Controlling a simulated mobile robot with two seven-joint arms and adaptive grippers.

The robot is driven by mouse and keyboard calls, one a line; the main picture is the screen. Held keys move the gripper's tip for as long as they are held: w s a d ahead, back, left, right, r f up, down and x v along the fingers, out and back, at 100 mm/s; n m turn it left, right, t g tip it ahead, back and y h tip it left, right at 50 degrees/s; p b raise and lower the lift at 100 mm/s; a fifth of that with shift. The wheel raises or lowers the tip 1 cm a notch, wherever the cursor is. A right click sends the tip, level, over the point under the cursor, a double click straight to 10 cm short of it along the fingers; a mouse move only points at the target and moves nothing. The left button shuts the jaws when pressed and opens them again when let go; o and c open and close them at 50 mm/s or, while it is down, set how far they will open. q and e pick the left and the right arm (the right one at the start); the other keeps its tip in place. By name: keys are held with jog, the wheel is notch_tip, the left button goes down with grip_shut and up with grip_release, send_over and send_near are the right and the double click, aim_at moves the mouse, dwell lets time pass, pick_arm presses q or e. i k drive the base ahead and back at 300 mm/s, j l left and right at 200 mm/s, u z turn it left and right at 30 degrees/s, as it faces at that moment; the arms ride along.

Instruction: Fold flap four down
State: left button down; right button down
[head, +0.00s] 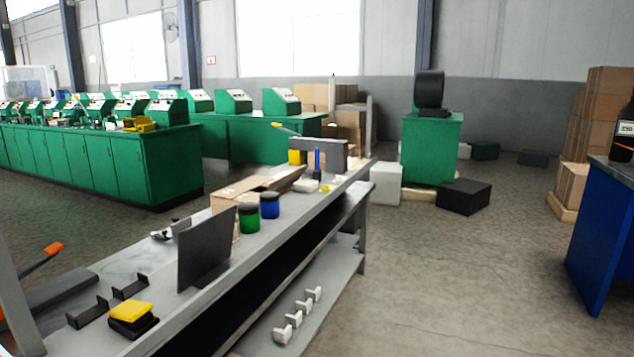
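A brown cardboard box (234,190) stands on the long grey workbench (325,195), about halfway along it. Its top panels look light brown, and one panel reaches out to the right toward the far end. From here I cannot tell which flap is flap four, or clearly which flaps are up or down. A green jar and a blue jar hide part of the box's near side. Neither of my grippers is in view.
The green jar (249,218) and blue jar (269,205) stand close to the box. A dark upright plate (204,250) and a yellow-black block (133,318) are nearer on the bench. Open floor (460,270) lies right of the bench, before a blue cabinet (601,240).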

aim_at(279, 185)
jog(key=i+u, duration=0.15)
jog(key=u, duration=0.15)
jog(key=i+l+u, duration=0.1)
jog(key=u, duration=0.2)
jog(key=i+l+u, duration=0.1)
jog(key=l+u, duration=0.45)
jog(key=u, duration=0.15)
jog(key=i+l+u, duration=0.1)
jog(key=l+u, duration=0.4)
jog(key=l, duration=0.35)
jog(key=k+l+u, duration=0.2)
jog(key=l, duration=0.35)
jog(key=i, duration=0.1)
